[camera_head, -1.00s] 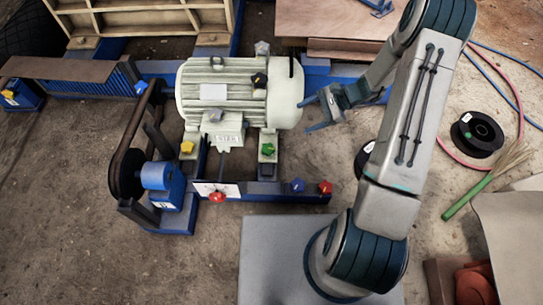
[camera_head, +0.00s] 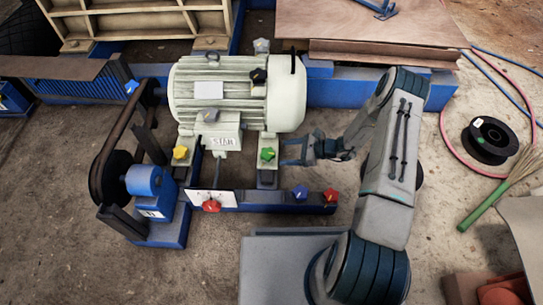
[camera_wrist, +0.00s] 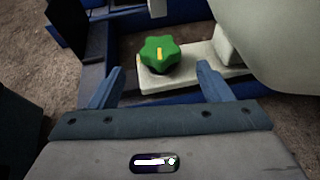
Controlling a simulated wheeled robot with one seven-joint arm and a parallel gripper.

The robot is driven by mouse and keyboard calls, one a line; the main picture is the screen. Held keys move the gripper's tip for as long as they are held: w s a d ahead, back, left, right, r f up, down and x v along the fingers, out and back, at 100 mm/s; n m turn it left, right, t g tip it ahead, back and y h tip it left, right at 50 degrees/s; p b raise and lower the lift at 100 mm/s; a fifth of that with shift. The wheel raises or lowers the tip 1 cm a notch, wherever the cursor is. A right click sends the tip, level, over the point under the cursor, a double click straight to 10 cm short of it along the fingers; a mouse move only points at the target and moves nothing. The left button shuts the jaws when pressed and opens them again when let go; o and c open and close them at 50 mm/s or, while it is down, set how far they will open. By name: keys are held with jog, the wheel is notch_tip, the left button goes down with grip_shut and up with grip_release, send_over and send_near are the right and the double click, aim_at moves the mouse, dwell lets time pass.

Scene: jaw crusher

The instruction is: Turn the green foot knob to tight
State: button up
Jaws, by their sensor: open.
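The green foot knob (camera_head: 267,154) sits on the pale motor foot at the motor's lower right. In the wrist view the green knob (camera_wrist: 160,54) is star-shaped with a yellow mark on top, pointing roughly up the picture. My gripper (camera_head: 286,151) is right of the knob in the head view, its fingers pointing left toward it. In the wrist view my gripper (camera_wrist: 158,85) is open, with its two blue fingers apart. The knob is just beyond the fingertips, between their lines, and nothing is held. The motor (camera_head: 235,92) is cream-coloured and ribbed.
A yellow knob (camera_head: 181,153) is on the other motor foot. Red (camera_head: 211,206), blue (camera_head: 300,193) and another red knob (camera_head: 330,196) are along the front rail. A black knob (camera_head: 259,76) is on the motor. A cable spool (camera_head: 489,139) lies on the floor at right.

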aim_at(269, 154)
jog(key=b+x, duration=0.2)
jog(key=x, duration=0.5)
jog(key=shift+f, duration=0.1)
jog(key=c, duration=1)
